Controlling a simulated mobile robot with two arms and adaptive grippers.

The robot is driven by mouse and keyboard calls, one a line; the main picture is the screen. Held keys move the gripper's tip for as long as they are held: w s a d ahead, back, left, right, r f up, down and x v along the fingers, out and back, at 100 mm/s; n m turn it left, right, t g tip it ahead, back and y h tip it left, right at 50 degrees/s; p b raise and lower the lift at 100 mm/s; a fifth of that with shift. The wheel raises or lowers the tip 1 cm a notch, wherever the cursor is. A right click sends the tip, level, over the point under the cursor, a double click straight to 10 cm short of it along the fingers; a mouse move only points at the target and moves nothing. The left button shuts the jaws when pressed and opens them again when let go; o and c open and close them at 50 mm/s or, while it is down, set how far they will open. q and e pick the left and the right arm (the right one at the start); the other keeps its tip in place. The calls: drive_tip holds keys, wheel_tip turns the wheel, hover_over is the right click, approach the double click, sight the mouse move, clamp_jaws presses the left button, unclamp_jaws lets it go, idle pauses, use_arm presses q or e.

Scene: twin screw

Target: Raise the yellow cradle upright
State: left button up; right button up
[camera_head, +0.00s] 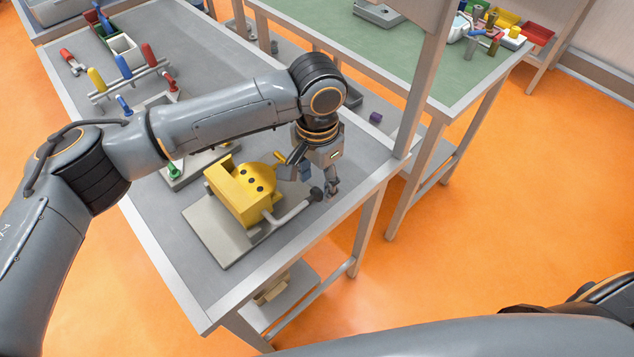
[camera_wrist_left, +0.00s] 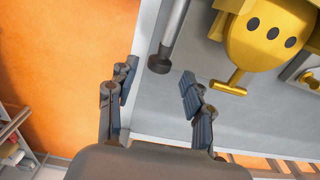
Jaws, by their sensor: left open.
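The yellow cradle (camera_head: 240,190) sits on a grey base plate (camera_head: 211,232) near the table's front corner. Its face with three dark holes is turned up towards the head camera. A grey lever (camera_head: 292,214) with a black knob (camera_head: 316,194) reaches out from beside it. The cradle (camera_wrist_left: 265,40) is at the upper right in the left wrist view, with a small yellow T-handle (camera_wrist_left: 229,88). My left gripper (camera_head: 318,181) is open and empty, its fingers close to the knob. In the wrist view the knob (camera_wrist_left: 159,65) shows just beyond the gap between the fingertips (camera_wrist_left: 157,83). My right gripper is out of view.
A rack with coloured-handled tools (camera_head: 130,82) and small bins (camera_head: 124,48) stand further back on the grey table (camera_head: 215,50). A green-topped table (camera_head: 400,60) stands behind.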

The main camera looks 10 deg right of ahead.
use_arm(q)
drive_tip(key=shift+f, duration=1.3)
drive_tip(key=shift+c, duration=0.6)
drive_tip(key=c, duration=0.7)
clamp_jaws()
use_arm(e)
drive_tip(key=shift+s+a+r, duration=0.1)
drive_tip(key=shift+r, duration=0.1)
